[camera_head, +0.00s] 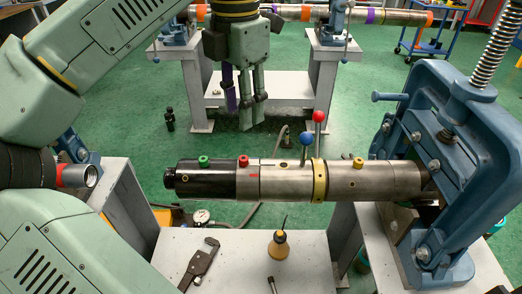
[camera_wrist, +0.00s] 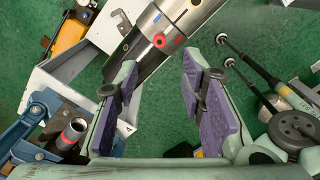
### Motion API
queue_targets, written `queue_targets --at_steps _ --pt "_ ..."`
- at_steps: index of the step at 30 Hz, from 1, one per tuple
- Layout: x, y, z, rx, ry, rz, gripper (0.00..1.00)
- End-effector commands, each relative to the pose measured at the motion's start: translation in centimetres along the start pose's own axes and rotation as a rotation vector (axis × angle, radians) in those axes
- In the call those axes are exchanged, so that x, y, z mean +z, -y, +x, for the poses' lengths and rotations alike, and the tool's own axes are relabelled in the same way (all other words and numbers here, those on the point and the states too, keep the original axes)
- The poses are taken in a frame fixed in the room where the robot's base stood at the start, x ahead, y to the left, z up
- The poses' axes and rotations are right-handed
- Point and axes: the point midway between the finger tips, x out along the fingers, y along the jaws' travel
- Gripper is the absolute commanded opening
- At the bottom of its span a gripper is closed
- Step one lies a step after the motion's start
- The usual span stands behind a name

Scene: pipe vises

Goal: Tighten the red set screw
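In the head view, the red set screw (camera_head: 243,161) stands on top of the pipe (camera_head: 278,178), where its black left part meets the metal part. A green set screw (camera_head: 203,160) is left of it and a yellow one (camera_head: 358,162) far to the right. My gripper (camera_head: 246,112) hangs fingers down, apart from the pipe and above the red screw in the picture. In the wrist view, my gripper (camera_wrist: 157,72) is open, with purple pads wide apart and nothing between them.
A blue-ball lever (camera_head: 305,139) and a red-ball lever (camera_head: 319,117) rise from the pipe. A blue vise (camera_head: 440,170) stands at its right end. Green floor shows behind.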

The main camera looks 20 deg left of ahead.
Motion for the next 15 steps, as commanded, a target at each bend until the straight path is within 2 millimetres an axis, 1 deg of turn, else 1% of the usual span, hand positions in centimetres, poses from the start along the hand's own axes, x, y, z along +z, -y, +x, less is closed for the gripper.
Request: queue_targets --at_steps 5,8,11,15 --pt "0.0 0.0 1.1 0.0 0.0 -0.01 0.36" --pt "0.0 0.0 2.3 0.0 0.0 -0.009 0.36" --pt "0.0 0.0 3.9 0.0 0.0 -0.008 0.36" --pt "0.0 0.0 6.4 0.0 -0.001 -0.007 0.36"
